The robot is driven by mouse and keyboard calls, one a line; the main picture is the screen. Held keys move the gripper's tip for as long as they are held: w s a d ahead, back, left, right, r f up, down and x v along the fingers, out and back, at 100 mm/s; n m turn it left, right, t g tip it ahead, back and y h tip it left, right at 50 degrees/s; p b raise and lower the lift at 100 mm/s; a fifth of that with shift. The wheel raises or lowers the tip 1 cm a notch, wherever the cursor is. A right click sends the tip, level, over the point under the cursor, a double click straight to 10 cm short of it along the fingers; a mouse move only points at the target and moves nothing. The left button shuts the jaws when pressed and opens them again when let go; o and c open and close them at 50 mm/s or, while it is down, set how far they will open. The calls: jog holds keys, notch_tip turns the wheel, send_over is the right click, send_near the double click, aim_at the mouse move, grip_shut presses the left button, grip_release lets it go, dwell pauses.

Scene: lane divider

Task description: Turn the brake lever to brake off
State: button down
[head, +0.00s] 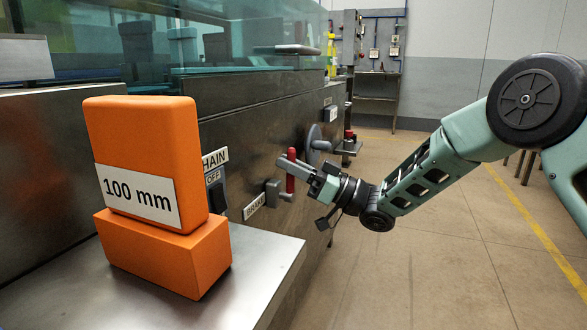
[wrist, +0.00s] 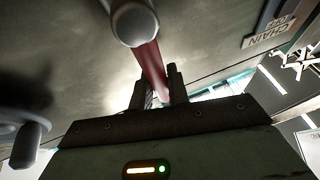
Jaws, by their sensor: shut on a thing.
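The brake lever's red handle (head: 291,171) stands about upright on a grey pivot arm at the front of the metal machine, just right of the BRAKE label (head: 254,206). My gripper (head: 300,167) reaches it from the right and is shut on the red handle. In the wrist view the red handle (wrist: 151,62) runs down from a round grey end (wrist: 135,22) to between the two fingers of my gripper (wrist: 157,88). The lower end of the handle is partly hidden by the fingers. The brake markings are too small to read.
A CHAIN OFF switch (head: 214,188) is on the panel left of the lever. A round grey disc (head: 314,144) sits just beyond my gripper. An orange 100 mm block (head: 150,160) stands on a metal ledge (head: 262,262) at the front left. The floor at right is open.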

jog(key=shift+s+a+f+n+g, duration=0.1)
jog(key=shift+s+n+g, duration=0.25)
jog(key=shift+n+g, duration=0.4)
jog(key=shift+n, duration=0.25)
jog(key=c, duration=1.3)
grip_release()
jog(key=shift+c, duration=0.2)
jog(key=shift+d, duration=0.25)
jog(key=p+v, duration=0.3)
jog(key=v, duration=1.4)
jog(key=shift+s+f, duration=0.15)
jog(key=shift+a, duration=0.15)
